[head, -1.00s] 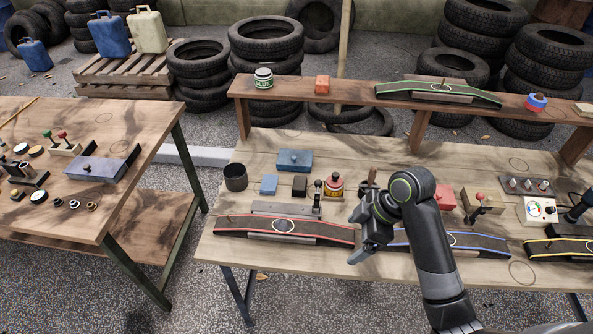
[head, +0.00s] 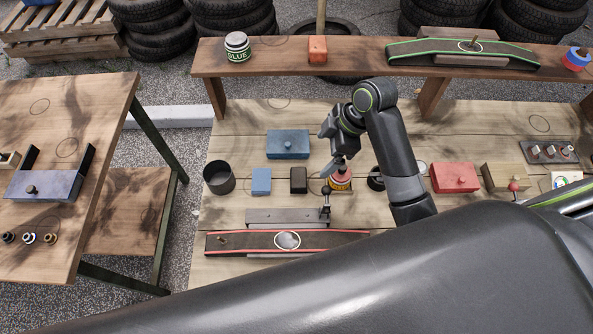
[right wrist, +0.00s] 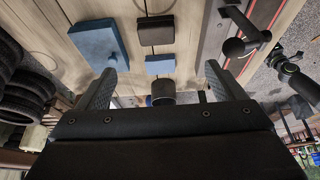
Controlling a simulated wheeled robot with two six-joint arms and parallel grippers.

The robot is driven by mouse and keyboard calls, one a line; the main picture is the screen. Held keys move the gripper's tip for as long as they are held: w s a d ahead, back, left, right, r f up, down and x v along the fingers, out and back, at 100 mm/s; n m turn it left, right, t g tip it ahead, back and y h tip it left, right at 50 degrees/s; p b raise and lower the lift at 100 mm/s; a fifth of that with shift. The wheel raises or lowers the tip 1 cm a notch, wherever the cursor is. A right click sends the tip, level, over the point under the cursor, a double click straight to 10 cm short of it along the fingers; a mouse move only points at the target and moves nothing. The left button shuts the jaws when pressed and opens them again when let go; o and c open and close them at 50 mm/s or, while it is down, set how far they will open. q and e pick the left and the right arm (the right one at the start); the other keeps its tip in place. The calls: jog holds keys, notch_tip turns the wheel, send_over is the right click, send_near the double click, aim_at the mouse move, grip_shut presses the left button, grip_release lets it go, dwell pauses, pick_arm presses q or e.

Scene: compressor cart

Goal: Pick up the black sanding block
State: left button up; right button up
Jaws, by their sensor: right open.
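In the right wrist view the black block (right wrist: 155,30) is at the top middle, ahead of the fingertips. My right gripper (head: 331,163) is above the bench, to the right of the black block and apart from it. Its two fingers (right wrist: 160,70) are spread, with nothing held between them. My left gripper is out of view.
A blue box (head: 288,144) sits behind the block and a dark cup (head: 219,178) stands to the left. A red-edged belt (head: 255,243) lies in front. A raised shelf (head: 275,60) runs along the back. A large dark part of mine crosses the bottom.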

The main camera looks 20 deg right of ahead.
jog(key=p, duration=0.1)
send_near(299, 177)
notch_tip(299, 177, down, 2)
jog(key=shift+s+a+f, duration=0.15)
jog(key=shift+a+f, duration=0.45)
jog(key=shift+f, duration=0.05)
jog(key=shift+a+f, duration=0.15)
jog(key=shift+f, duration=0.2)
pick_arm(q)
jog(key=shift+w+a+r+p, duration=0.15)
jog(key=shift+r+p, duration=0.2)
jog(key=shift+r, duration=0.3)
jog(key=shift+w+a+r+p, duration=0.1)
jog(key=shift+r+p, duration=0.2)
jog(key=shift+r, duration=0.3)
pick_arm(e)
jog(key=shift+w+x, duration=0.2)
jog(key=shift+x, duration=0.9)
jog(key=shift+w+x, duration=0.2)
jog(key=shift+x, duration=0.95)
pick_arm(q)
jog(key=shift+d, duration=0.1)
pick_arm(e)
jog(key=shift+r, duration=0.1)
jog(key=c, duration=1.1)
